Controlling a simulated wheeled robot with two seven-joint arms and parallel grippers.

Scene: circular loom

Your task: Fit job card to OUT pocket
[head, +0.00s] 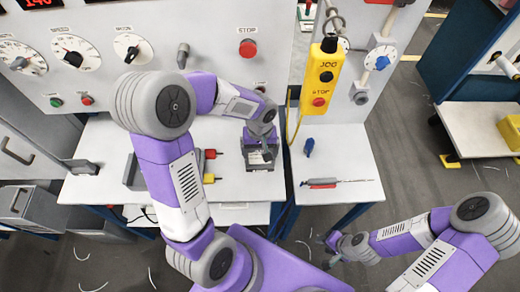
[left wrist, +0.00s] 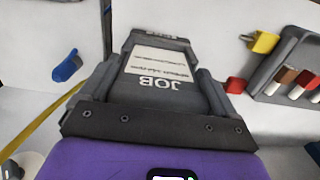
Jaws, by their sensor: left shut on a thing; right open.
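My left gripper (head: 263,150) is over the bench and points down. It is shut on a dark grey piece with a white printed label reading JOB, the job card (left wrist: 160,65), which fills the space between the fingers in the left wrist view. In the head view the card is mostly hidden by the gripper, above a dark frame (head: 265,166) on the bench; I cannot tell whether they touch. No OUT marking is legible, so I cannot pick out the OUT pocket. My right gripper (head: 332,243) is open and empty, low at the right, clear of the bench.
A tool holder with red and yellow handles (head: 210,166) is left of the gripper. A blue piece (head: 308,147) and a red-and-grey tool (head: 322,183) lie on the right bench. A gauge panel stands behind.

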